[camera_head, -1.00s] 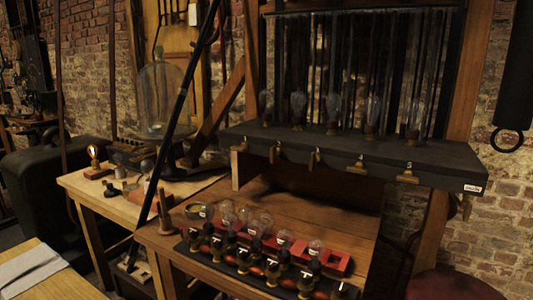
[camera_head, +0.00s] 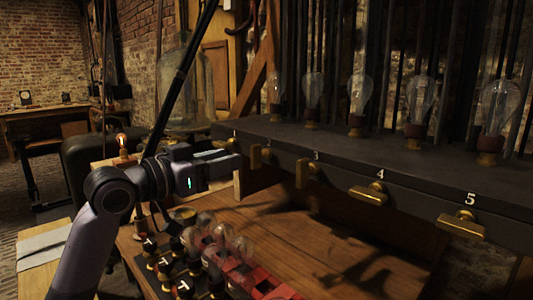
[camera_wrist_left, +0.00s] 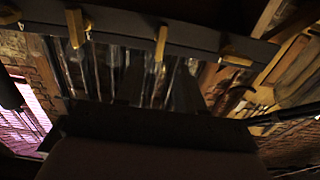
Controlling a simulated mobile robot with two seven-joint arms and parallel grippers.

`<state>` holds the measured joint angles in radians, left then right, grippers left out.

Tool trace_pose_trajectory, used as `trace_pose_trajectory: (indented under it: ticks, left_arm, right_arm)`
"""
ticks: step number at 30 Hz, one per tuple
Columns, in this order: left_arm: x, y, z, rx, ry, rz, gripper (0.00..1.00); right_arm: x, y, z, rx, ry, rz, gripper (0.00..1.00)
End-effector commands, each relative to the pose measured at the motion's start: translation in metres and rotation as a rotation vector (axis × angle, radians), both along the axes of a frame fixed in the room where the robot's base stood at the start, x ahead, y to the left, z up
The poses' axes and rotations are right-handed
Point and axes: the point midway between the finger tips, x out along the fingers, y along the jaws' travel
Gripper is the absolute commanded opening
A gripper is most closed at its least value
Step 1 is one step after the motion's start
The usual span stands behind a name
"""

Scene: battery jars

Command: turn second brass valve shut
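The second brass valve (camera_head: 256,157) is on the front edge of the dark shelf (camera_head: 335,168), its handle upright. My left gripper (camera_head: 226,160) is left of it, in front of the shelf's left end, with a small gap in the picture; touching cannot be told. The third valve (camera_head: 303,173) also stands upright; the fourth (camera_head: 368,194) and fifth (camera_head: 461,226) lie along the edge. The left wrist view shows several brass handles, including one at its middle (camera_wrist_left: 161,42), without readable numbers. My right gripper is out of view.
Glass bulbs (camera_head: 361,92) stand on the shelf above the valves. Below, the wooden bench (camera_head: 320,235) has clear space, with a red rack (camera_head: 265,285) and more bulbs at its front left. A dark slanted pole (camera_head: 185,75) rises behind my left arm.

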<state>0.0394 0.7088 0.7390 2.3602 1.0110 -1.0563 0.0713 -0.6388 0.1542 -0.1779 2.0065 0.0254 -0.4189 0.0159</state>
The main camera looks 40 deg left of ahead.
Motion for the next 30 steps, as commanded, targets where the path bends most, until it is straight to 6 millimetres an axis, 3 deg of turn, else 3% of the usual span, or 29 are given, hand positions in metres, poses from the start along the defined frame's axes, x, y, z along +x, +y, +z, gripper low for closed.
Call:
trace_pose_trajectory:
  ticks: [5, 18, 30]
  left_arm:
    - [0.009, -0.001, 0.003, 0.000, -0.003, -0.003, 0.37]
    - [0.060, -0.005, 0.003, -0.001, -0.003, -0.002, 0.37]
    - [0.070, -0.006, 0.001, 0.002, -0.002, -0.001, 0.37]
  right_arm:
    - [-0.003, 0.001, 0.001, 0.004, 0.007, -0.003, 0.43]
    - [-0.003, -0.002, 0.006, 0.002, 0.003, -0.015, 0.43]
    - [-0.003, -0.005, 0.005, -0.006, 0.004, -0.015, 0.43]
